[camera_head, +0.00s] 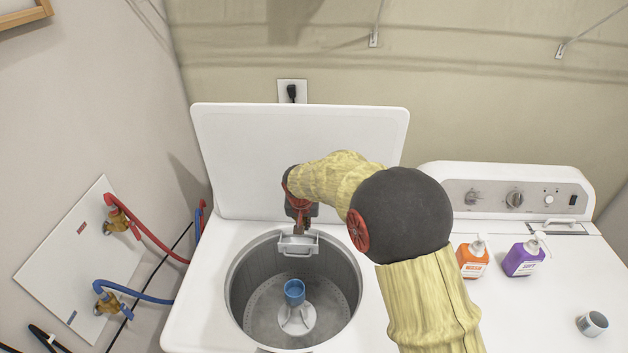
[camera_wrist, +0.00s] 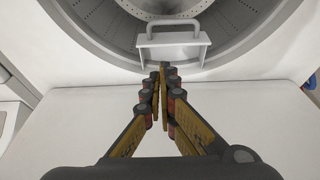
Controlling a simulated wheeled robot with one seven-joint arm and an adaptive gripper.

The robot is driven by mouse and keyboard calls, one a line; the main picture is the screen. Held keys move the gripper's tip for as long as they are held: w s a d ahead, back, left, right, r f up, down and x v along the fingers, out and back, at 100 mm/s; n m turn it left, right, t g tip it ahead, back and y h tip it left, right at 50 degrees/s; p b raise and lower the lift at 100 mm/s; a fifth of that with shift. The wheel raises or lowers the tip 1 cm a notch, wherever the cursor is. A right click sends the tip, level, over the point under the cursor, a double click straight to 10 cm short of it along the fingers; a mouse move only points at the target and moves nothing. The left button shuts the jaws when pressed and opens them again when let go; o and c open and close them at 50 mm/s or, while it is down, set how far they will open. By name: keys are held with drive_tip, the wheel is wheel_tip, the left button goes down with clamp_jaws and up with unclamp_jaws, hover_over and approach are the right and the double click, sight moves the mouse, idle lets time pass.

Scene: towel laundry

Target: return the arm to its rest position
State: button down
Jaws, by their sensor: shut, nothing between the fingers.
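My arm reaches from the lower right over the open top-load washer (camera_head: 190,300) in the head view. My gripper (camera_head: 300,226) hangs at the back rim of the drum opening, just behind a small grey dispenser with a handle (camera_head: 298,243). In the wrist view my gripper (camera_wrist: 160,72) is shut and empty, its fingertips together close to the dispenser (camera_wrist: 172,40). I cannot tell whether the fingertips touch it. The raised white lid (camera_head: 270,140) stands behind my gripper.
The drum (camera_head: 255,300) holds an agitator with a blue top (camera_head: 294,290); no towel shows. An orange bottle (camera_head: 473,260), a purple bottle (camera_head: 522,258) and a small cup (camera_head: 592,323) stand right of my arm. Red and blue hoses (camera_head: 150,297) run at the left wall.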

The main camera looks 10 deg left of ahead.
drive_tip(key=shift+f, duration=0.1)
drive_tip(key=s+d+f+n+g, duration=0.2)
drive_tip(key=s+d, duration=0.2)
drive_tip(key=s, duration=0.4)
drive_tip(key=s+d+r+m+t+b, duration=0.1)
drive_tip(key=s+d+r+t, duration=0.1)
drive_tip(key=s+d+r, duration=0.8)
drive_tip(key=s+d+r+m+t+b, duration=0.1)
drive_tip(key=s+d+r+b, duration=0.1)
drive_tip(key=s+d+r, duration=0.9)
drive_tip(key=s+d, duration=0.4)
drive_tip(key=s, duration=0.5)
drive_tip(key=shift+s+d+m+t+b, duration=0.3)
drive_tip(key=shift+d+t, duration=0.1)
drive_tip(key=shift+r, duration=0.1)
